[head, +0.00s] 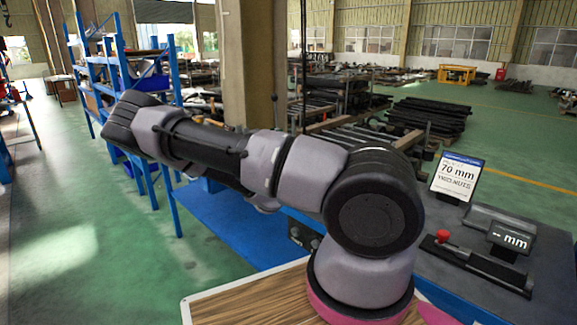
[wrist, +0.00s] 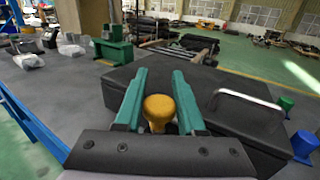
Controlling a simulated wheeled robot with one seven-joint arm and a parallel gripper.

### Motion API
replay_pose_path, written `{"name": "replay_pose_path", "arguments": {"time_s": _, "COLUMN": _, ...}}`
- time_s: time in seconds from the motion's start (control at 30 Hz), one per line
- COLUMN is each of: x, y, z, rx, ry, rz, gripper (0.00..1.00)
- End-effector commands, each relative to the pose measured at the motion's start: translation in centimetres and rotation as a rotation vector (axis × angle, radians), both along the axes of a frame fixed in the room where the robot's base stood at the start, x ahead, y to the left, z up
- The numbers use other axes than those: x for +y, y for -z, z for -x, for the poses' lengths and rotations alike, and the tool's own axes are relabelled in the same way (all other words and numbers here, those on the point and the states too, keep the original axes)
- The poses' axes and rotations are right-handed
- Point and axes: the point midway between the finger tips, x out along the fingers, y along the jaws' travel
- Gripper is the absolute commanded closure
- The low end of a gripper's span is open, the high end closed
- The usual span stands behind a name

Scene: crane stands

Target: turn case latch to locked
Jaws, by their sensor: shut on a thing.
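In the wrist view a dark case (wrist: 225,110) lies on the grey bench, with a silver bar handle (wrist: 248,101) on its right. A yellow-orange knob (wrist: 159,108), which looks like the case latch, stands upright near the case's close side. My gripper (wrist: 160,80) has its two teal fingers on either side of the knob and is shut on it. The knob's base and the latch marks are hidden, so I cannot tell which way the latch points. In the head view my arm is in front; the gripper and case do not show there.
In the wrist view a green machine (wrist: 113,45) stands behind the case, and clear bags (wrist: 72,49) lie at left. A blue knob-like piece (wrist: 304,145) and a green one (wrist: 286,103) are at right.

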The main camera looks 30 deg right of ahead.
Motion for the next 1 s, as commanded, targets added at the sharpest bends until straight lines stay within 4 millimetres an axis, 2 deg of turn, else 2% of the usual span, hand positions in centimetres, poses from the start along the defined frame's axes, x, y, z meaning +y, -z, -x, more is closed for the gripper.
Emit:
{"name": "replay_pose_path", "arguments": {"time_s": 0.6, "x": -0.9, "y": 0.2, "z": 1.2, "rx": 0.000, "ry": 0.550, "rz": -0.015, "gripper": 1.00}}
{"name": "replay_pose_path", "arguments": {"time_s": 1.0, "x": -1.0, "y": 0.2, "z": 1.9, "rx": 0.002, "ry": 0.737, "rz": -0.008, "gripper": 1.00}}
